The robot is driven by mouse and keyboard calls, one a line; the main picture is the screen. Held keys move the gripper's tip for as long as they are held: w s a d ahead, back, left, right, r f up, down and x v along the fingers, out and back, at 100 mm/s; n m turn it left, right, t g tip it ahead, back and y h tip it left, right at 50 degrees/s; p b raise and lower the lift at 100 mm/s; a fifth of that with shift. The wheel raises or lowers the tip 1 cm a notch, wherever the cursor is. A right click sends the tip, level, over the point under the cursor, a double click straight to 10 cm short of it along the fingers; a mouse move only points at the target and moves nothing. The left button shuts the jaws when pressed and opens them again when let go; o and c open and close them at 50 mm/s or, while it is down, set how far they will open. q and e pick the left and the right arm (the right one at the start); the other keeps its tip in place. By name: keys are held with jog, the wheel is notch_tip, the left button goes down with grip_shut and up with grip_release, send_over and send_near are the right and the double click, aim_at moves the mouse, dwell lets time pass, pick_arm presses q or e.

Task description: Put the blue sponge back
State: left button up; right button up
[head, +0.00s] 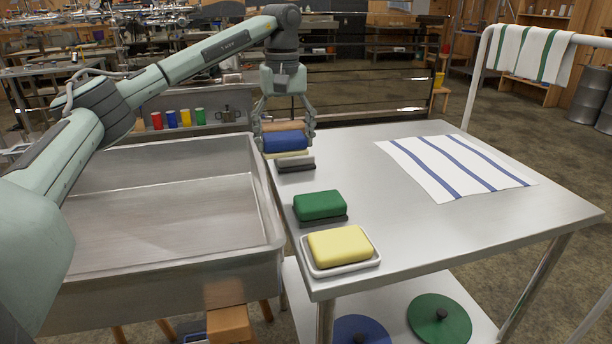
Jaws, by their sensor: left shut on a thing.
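The blue sponge (285,142) is between the fingers of my left gripper (285,136), at the far left corner of the steel table. The gripper points down and is shut on it. A tan block (281,126) shows just behind the blue sponge, partly hidden by the fingers. A pale edge and a grey, dark-bottomed block (295,164) lie just in front of and below it. I cannot tell whether the blue sponge touches what is under it. My right gripper is not in view.
Nearer on the steel table (420,235) are a green sponge (320,205) and a yellow sponge (340,245) in a white dish (345,270). A blue-striped towel (458,168) lies at the right. A deep steel basin (165,215) adjoins the left edge. The table's middle is clear.

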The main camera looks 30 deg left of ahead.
pick_arm(q)
send_over(306, 190)
notch_tip(306, 190, down, 3)
jog(key=shift+w+f, duration=0.1)
notch_tip(306, 190, down, 4)
jog(key=shift+r+p, duration=0.25)
jog(key=shift+p, duration=0.05)
jog(key=shift+f, duration=0.3)
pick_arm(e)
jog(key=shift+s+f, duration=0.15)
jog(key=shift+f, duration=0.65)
pick_arm(q)
jog(key=o, duration=0.7)
jog(key=shift+f, duration=0.1)
jog(key=shift+c, duration=0.2)
jog(key=o, duration=0.5)
jog(key=shift+c, duration=0.2)
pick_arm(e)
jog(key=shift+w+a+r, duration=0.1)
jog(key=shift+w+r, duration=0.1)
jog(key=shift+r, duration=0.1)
